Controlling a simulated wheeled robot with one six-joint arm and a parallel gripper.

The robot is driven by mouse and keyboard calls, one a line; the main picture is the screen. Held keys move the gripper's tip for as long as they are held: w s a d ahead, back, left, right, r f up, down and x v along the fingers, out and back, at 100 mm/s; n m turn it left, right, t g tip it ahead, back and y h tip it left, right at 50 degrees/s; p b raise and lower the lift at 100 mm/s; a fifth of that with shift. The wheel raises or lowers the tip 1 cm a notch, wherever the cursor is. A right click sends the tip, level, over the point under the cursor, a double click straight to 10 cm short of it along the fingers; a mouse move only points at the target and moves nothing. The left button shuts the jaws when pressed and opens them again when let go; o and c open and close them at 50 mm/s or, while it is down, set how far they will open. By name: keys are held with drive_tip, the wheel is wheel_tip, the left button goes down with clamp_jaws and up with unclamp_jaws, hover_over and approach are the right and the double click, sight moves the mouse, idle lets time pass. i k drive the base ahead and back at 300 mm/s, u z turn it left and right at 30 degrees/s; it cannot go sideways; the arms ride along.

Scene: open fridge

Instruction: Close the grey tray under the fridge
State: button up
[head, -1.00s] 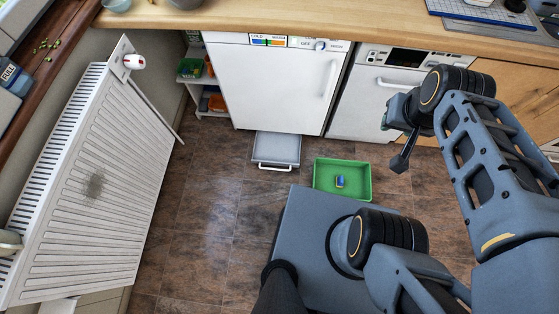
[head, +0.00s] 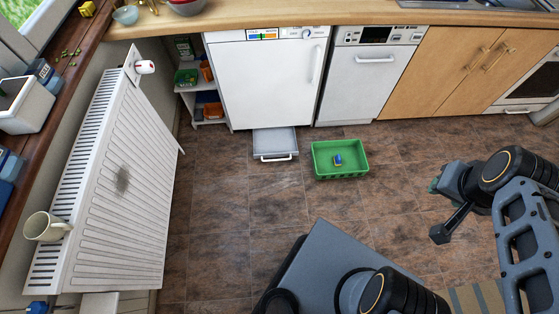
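The grey tray (head: 275,141) sticks out at floor level from under the white fridge (head: 268,85), with a white handle along its front edge. The fridge door is shut in this view. My gripper (head: 440,212) is at the right, in the air over the floor, well apart from the tray.
A green crate (head: 342,172) with a small blue and yellow item stands on the floor right of the tray. A white radiator (head: 122,185) lines the left wall. A dishwasher (head: 372,80) stands right of the fridge. Tiled floor in front of the tray is clear.

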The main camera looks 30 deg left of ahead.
sight(275, 142)
drive_tip(key=u, duration=0.95)
drive_tip(key=i, duration=0.95)
drive_tip(key=u, duration=0.3)
drive_tip(key=k, duration=1.15)
drive_tip(key=u, duration=0.85)
drive_tip(key=i, duration=1.35)
drive_tip(key=u, duration=0.05)
